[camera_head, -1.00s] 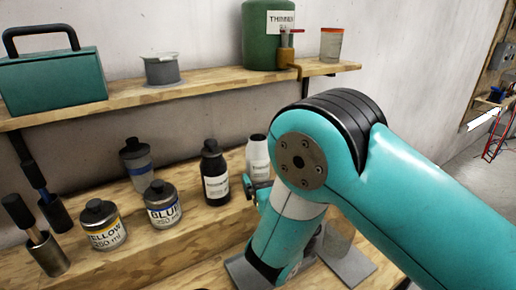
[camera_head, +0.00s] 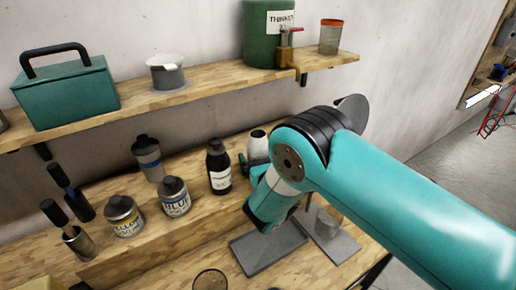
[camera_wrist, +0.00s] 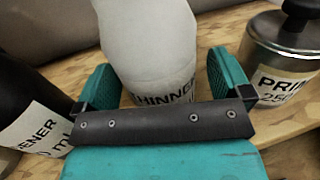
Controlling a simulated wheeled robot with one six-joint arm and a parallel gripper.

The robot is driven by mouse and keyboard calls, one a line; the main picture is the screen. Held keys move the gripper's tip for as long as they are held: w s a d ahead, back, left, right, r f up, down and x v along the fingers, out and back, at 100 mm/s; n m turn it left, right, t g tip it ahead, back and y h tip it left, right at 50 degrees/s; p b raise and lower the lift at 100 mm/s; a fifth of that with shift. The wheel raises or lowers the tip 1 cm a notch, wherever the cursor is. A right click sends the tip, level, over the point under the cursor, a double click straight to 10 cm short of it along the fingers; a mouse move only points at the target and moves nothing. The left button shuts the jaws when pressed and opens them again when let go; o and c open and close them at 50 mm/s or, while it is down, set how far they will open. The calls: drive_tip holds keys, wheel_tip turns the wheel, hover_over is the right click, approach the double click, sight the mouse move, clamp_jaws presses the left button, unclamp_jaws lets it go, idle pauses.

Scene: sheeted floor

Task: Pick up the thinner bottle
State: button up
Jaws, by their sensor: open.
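The thinner bottle (camera_wrist: 150,45) is white with a dark-lettered label reading "HINNER" in the wrist view. It stands on the wooden step at the wall in the head view (camera_head: 258,144), partly hidden by my arm. My gripper (camera_wrist: 162,85) is open, with one teal finger on each side of the bottle's lower body. A small gap shows at the right finger; contact at the left finger cannot be told. The bottle's base is hidden behind the dark palm bar.
A dark bottle (camera_head: 218,168) with a label ending in "ENER" stands close on the left. A primer can (camera_wrist: 285,60) stands close on the right. A shelf (camera_head: 200,90) runs above.

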drive_tip(key=shift+w+a, duration=0.15)
drive_tip(key=shift+w, duration=0.15)
drive_tip(key=c, duration=1.1)
drive_tip(key=shift+c, duration=1.4)
drive_tip(key=shift+r, duration=0.1)
